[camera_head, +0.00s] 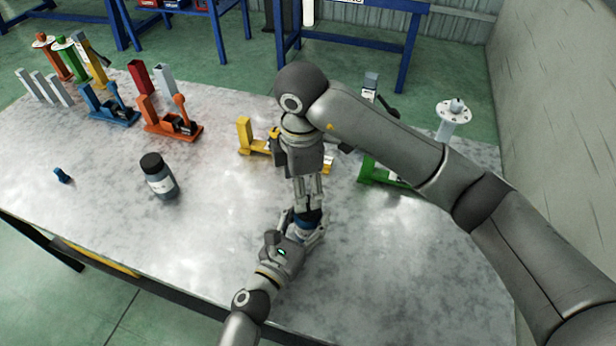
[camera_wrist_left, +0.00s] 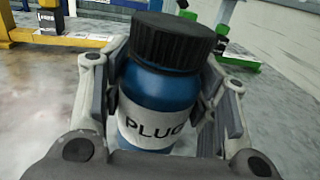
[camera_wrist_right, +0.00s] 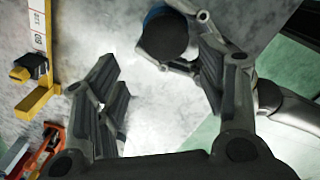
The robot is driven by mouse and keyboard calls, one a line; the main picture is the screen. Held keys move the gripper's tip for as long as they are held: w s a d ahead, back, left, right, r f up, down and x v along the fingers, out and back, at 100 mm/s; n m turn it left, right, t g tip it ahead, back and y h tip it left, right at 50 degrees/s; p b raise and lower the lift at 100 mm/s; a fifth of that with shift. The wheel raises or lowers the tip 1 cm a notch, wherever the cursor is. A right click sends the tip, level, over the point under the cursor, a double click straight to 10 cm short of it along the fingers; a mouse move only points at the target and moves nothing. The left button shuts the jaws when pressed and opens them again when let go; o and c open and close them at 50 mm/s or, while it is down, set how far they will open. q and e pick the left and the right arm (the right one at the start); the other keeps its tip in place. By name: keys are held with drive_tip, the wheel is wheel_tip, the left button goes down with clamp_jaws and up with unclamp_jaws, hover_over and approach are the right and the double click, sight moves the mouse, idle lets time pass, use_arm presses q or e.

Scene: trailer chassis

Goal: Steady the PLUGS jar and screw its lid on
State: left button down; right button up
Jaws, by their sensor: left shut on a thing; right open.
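The PLUGS jar (camera_wrist_left: 150,100) is blue with a white label and stands upright in the left wrist view. A black ribbed lid (camera_wrist_left: 172,40) sits on its top; I cannot tell how tight it is. My left gripper (camera_head: 306,232) is shut around the jar's body near the table's front. My right gripper (camera_head: 308,198) points down above the jar in the head view. In the right wrist view it is open and empty (camera_wrist_right: 158,80), with the lid (camera_wrist_right: 164,38) near its right finger.
A grey jar with a black lid (camera_head: 160,178) stands left on the table (camera_head: 220,240). A small blue piece (camera_head: 62,175) lies farther left. Orange (camera_head: 170,128), blue (camera_head: 108,108), yellow (camera_head: 245,135) and green (camera_head: 370,170) fixtures stand behind. The table's front left is clear.

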drive_tip(key=n, duration=0.3)
drive_tip(key=shift+r+n, duration=0.2)
drive_tip(key=shift+n, duration=0.2)
drive_tip(key=n, duration=0.5)
drive_tip(key=shift+r, duration=0.15)
drive_tip(key=n, duration=0.3)
drive_tip(key=shift+r+n, duration=0.15)
drive_tip(key=shift+n, duration=0.25)
drive_tip(key=n, duration=0.5)
drive_tip(key=shift+r, duration=0.15)
drive_tip(key=n, duration=0.3)
drive_tip(key=shift+d+r+n, duration=0.1)
drive_tip(key=shift+d+n, duration=0.05)
drive_tip(key=shift+n, duration=0.15)
drive_tip(key=n, duration=0.5)
drive_tip(key=shift+d+r, duration=0.1)
drive_tip(key=shift+d, duration=0.05)
drive_tip(key=n, duration=0.3)
drive_tip(key=shift+d+r, duration=0.1)
drive_tip(key=shift+d, duration=0.05)
drive_tip(key=n, duration=0.4)
drive_tip(key=shift+s+d+r+n, duration=0.1)
drive_tip(key=shift+d+n, duration=0.05)
drive_tip(key=shift+n, duration=0.15)
